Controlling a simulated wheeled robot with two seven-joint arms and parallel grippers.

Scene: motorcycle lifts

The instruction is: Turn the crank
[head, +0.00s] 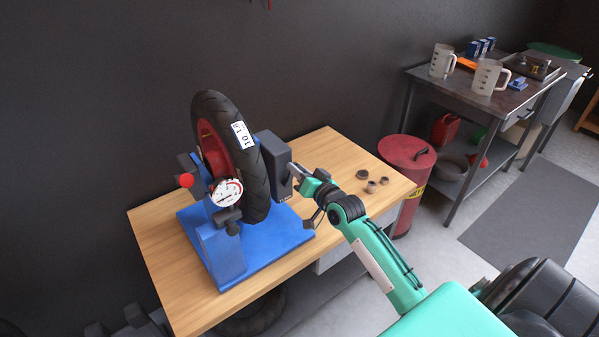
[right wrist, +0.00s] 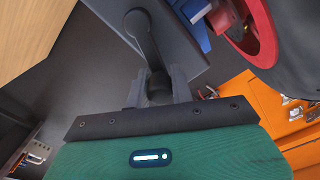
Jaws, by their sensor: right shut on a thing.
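The crank shows best in the right wrist view: a dark grey arm (right wrist: 143,38) on the face of a dark grey box (right wrist: 178,45), with its handle at the near end. My right gripper (right wrist: 158,84) is shut on this handle, one finger on each side. In the head view my right gripper (head: 297,172) reaches from the right to the grey box (head: 273,158) on the right side of the blue wheel stand (head: 222,252). There the crank is mostly hidden by the gripper. My left gripper is not in view.
The stand holds a black tyre on a red rim (head: 207,140) and a white dial gauge (head: 227,193), on a wooden bench (head: 335,160). A red bin (head: 405,165) stands just right of the bench.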

